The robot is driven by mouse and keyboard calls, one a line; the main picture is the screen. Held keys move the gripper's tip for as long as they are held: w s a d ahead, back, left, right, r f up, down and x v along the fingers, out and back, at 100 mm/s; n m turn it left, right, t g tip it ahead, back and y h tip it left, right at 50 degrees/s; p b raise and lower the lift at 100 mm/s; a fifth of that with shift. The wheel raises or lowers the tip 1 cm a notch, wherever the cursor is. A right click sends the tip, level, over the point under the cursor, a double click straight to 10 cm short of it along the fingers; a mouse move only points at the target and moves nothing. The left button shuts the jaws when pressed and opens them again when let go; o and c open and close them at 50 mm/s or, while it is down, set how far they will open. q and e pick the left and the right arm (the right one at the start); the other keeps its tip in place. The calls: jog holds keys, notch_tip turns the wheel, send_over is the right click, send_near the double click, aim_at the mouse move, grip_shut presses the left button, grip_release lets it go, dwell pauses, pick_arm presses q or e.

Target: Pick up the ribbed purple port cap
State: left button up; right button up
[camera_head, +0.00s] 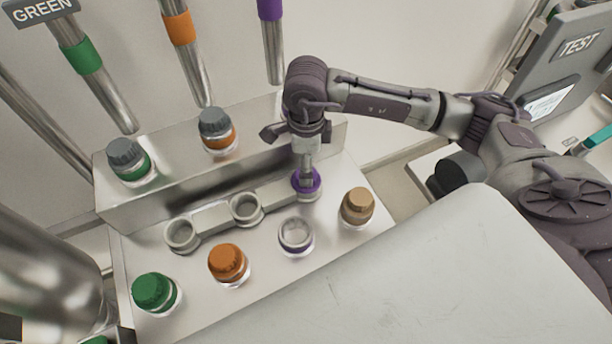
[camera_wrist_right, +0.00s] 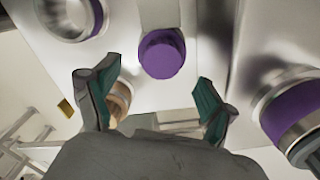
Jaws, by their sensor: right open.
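The purple port cap (camera_head: 306,181) sits at the right end of the middle row of ring holders in the head view, partly covered by my right gripper. In the right wrist view the purple cap (camera_wrist_right: 162,55) is round and lies ahead, between the lines of the two fingers; its ribbing is not clear there. My right gripper (camera_wrist_right: 158,73) is open and empty, its teal-padded fingers on either side with a gap to the cap. In the head view my right gripper (camera_head: 305,140) points down above the cap. My left gripper is not in view.
In front are a green cap (camera_head: 155,291), an orange cap (camera_head: 228,262), an open purple-banded port (camera_head: 296,236) and a tan cap (camera_head: 358,206). Grey-capped ports with green (camera_head: 129,159) and orange (camera_head: 218,131) bands stand on the raised back ledge. Two ring holders (camera_head: 182,235) are empty.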

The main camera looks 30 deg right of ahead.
aim_at(295, 178)
notch_tip(295, 178, down, 4)
jog(key=shift+w+d+f+p, duration=0.15)
jog(key=shift+f+p, duration=0.1)
jog(key=shift+p, duration=0.75)
jog(key=shift+f, duration=0.25)
jog(key=c, duration=1.5)
